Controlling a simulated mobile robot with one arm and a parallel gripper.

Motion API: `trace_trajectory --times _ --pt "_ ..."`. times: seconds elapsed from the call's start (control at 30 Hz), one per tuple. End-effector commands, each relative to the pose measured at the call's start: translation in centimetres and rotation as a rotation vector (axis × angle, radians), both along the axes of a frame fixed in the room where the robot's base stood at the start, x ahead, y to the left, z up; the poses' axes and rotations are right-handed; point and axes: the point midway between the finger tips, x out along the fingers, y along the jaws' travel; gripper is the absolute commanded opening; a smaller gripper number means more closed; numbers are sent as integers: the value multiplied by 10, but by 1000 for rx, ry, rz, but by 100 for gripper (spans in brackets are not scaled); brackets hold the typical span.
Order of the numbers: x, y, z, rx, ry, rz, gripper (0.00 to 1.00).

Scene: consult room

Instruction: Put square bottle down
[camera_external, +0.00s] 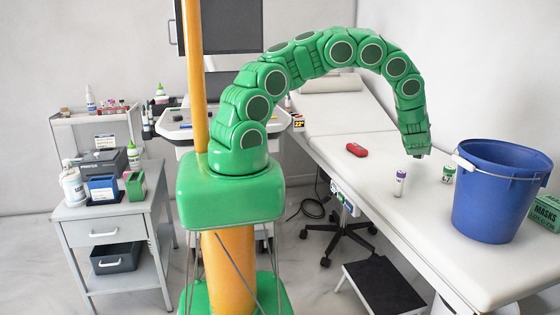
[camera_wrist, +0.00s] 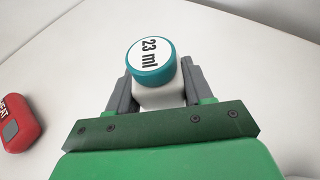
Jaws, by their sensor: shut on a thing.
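The square bottle (camera_wrist: 160,97) has a white body and a round teal cap marked "23 ml". In the wrist view my gripper (camera_wrist: 158,88) is shut on its body, one grey finger on each side, with the cap clear of the fingers. In the external view my gripper (camera_external: 416,154) points down over the white couch (camera_external: 365,185). The held bottle cannot be made out there. The wrist view hides the bottle's lower part, and I cannot tell whether its base touches the couch.
On the couch are a red case (camera_external: 356,149), a purple-capped bottle (camera_external: 401,183), a small green-and-white bottle (camera_external: 448,173), a large blue bucket (camera_external: 499,195) and a green masks box (camera_external: 546,211). The red case also shows in the wrist view (camera_wrist: 17,124). Clear couch lies behind.

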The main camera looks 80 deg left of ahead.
Motion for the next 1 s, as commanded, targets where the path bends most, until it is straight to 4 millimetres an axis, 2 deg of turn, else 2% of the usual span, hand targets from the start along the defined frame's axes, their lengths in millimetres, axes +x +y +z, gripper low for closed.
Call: trace_trajectory --times 0.27,0.6,1.0 --pt "5 2 -6 1 1 0 21" --pt "4 2 -38 -1 4 0 21" --pt "5 2 -40 0 2 1 21"
